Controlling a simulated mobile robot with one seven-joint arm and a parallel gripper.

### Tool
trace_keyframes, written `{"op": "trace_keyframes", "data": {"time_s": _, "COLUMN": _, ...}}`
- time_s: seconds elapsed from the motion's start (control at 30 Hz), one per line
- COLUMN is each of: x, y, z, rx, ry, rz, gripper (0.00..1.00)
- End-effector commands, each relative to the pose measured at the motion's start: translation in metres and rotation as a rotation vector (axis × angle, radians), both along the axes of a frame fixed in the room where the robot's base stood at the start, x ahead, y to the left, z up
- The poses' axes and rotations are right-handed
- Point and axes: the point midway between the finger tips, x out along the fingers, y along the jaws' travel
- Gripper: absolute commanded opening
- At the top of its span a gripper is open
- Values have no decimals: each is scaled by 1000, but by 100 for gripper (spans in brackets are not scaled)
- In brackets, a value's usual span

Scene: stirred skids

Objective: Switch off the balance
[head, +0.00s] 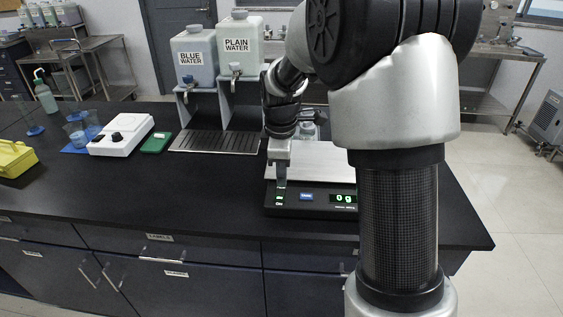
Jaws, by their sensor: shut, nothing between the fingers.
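The balance (315,212) stands on the black bench, with a pale weighing pan (320,168) and a dark front panel. Its display (344,198) is lit green and reads 0 g. A small green-lit button (279,198) is at the left of the panel, and a blue button (306,196) is right of it. My gripper (280,187) is shut and points down just over the green-lit button. I cannot tell whether the fingertips touch it. My arm hides the right end of the balance.
Blue water (195,55) and plain water (238,45) containers stand on a rack behind left. A white device (121,135), a green case (156,142), a yellow carrier (14,160) and glassware (75,132) are on the left. The bench front between is clear.

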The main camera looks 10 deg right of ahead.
Motion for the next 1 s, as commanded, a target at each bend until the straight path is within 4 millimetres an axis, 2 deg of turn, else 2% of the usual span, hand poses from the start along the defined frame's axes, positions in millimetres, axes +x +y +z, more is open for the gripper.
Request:
{"op": "trace_keyframes", "data": {"time_s": 0.1, "x": 1, "y": 0, "z": -16, "rx": 1, "ry": 2, "rz": 1, "gripper": 0}}
{"op": "trace_keyframes", "data": {"time_s": 0.23, "x": 2, "y": 0, "z": -24, "rx": 0, "ry": 1, "rz": 1, "gripper": 0}}
{"op": "trace_keyframes", "data": {"time_s": 1.0, "x": 4, "y": -2, "z": -34, "rx": 0, "ry": 7, "rz": 1, "gripper": 0}}
